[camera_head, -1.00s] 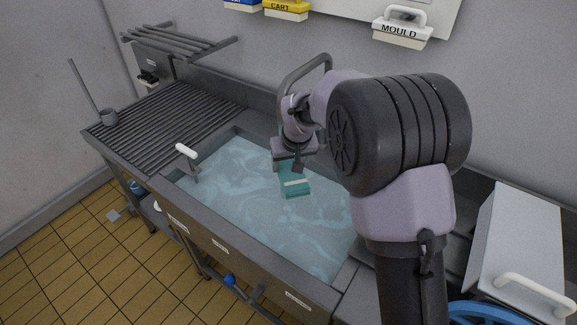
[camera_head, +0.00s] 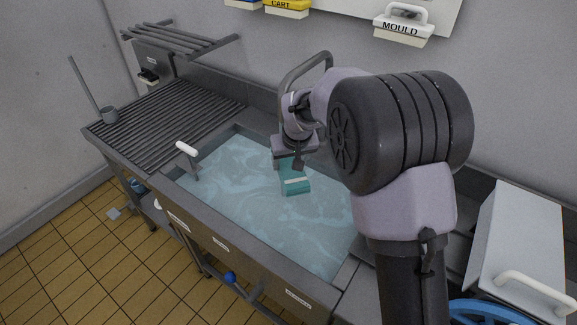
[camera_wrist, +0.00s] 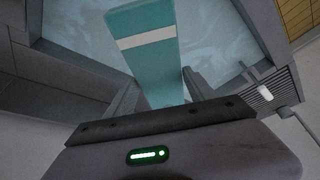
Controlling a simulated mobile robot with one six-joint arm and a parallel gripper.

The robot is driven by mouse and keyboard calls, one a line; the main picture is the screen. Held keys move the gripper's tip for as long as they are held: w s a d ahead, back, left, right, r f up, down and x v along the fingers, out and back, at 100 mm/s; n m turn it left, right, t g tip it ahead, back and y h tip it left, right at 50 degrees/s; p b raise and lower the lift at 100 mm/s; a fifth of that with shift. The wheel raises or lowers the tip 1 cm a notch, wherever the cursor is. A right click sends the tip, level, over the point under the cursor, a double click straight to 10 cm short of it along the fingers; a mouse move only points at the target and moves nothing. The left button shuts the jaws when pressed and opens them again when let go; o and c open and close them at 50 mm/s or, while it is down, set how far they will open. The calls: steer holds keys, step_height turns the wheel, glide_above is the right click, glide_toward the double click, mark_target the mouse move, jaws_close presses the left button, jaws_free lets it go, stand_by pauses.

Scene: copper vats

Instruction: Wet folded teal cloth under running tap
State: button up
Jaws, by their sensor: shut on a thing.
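The folded teal cloth (camera_head: 293,181) with a white stripe hangs from my gripper (camera_head: 289,155) over the water-filled sink (camera_head: 228,242). In the wrist view the cloth (camera_wrist: 146,62) extends away from between the two fingers of my gripper (camera_wrist: 160,100), which is shut on its near end. The tap's curved grey spout (camera_head: 290,72) rises at the back of the sink, behind my gripper. Its outlet is hidden by my arm, and no running stream is clearly visible. I cannot tell whether the cloth touches the water.
A white-handled lever (camera_head: 187,151) stands at the sink's left front edge. A ribbed drainboard (camera_head: 165,120) lies to the left, with a rack (camera_head: 180,42) above it. A grey box (camera_head: 517,243) with a white handle stands at right. Labelled holders hang on the back wall.

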mark_target(308, 180)
steer(key=shift+w+d, duration=0.35)
steer(key=shift+d, duration=0.1)
steer(key=shift+a, duration=0.1)
steer(key=shift+s+a, duration=0.35)
steer(key=shift+a, duration=0.1)
steer(key=shift+s+d+b, duration=0.6)
steer(key=shift+s+d, duration=0.25)
steer(key=shift+s, duration=0.2)
steer(key=shift+s+d+b, duration=0.6)
steer(key=shift+s+d, duration=0.2)
steer(key=shift+s, duration=0.3)
steer(key=shift+s+d+b, duration=0.6)
steer(key=shift+s+d, duration=0.25)
steer(key=shift+s, duration=0.2)
steer(key=shift+s+d+r, duration=0.15)
steer(key=shift+r, duration=0.15)
steer(key=shift+s+d+r+p, duration=0.4)
steer(key=shift+s+d+r, duration=0.3)
steer(key=shift+s+r, duration=0.2)
steer(key=shift+s+d+r+p, duration=0.35)
steer(key=shift+s+d+r, duration=0.3)
steer(key=shift+s+r, duration=0.2)
